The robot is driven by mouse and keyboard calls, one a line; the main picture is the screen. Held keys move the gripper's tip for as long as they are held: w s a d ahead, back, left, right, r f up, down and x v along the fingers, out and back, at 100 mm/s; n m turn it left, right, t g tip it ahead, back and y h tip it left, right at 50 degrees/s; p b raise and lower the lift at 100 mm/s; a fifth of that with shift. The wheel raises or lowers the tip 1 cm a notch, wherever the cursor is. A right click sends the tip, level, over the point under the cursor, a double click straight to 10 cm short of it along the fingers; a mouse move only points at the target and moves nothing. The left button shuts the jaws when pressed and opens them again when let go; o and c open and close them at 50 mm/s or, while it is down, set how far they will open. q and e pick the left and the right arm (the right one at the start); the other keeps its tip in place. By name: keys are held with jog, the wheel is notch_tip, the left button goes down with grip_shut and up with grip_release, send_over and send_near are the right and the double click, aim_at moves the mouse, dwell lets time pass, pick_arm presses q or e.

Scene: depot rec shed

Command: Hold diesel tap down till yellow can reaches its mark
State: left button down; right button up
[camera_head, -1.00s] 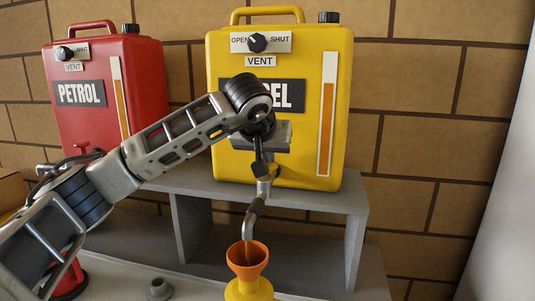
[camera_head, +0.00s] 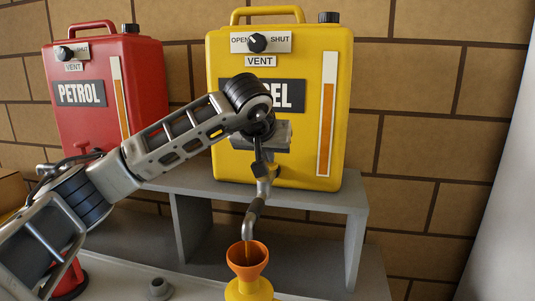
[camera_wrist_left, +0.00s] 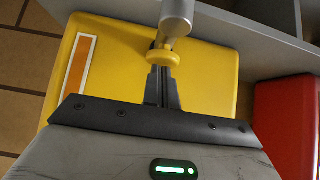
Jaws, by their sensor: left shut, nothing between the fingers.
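The yellow diesel tank (camera_head: 225,120) stands on a grey shelf, its label partly hidden by my arm. Its tap (camera_head: 262,187) has a yellow disc (camera_wrist_left: 163,60) and a metal spout (camera_head: 252,218) bending down. My left gripper (camera_head: 258,168) is shut and empty, its fingertips against the yellow disc, as the left wrist view (camera_wrist_left: 162,85) shows. The spout ends over an orange funnel (camera_head: 247,255) in the yellow can (camera_head: 248,291). A thin amber streak shows under the spout. The can's lower part is out of frame and its mark does not show. My right gripper is not in view.
A red petrol tank (camera_head: 140,80) stands to the left, behind my arm. The diesel vent knob (camera_head: 257,42) points towards OPEN. The diesel sight strip (camera_head: 326,130) is orange below a pale top. A small grey knob (camera_head: 158,289) lies left of the can.

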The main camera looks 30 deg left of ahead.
pick_arm(q)
jog(key=shift+f, duration=0.45)
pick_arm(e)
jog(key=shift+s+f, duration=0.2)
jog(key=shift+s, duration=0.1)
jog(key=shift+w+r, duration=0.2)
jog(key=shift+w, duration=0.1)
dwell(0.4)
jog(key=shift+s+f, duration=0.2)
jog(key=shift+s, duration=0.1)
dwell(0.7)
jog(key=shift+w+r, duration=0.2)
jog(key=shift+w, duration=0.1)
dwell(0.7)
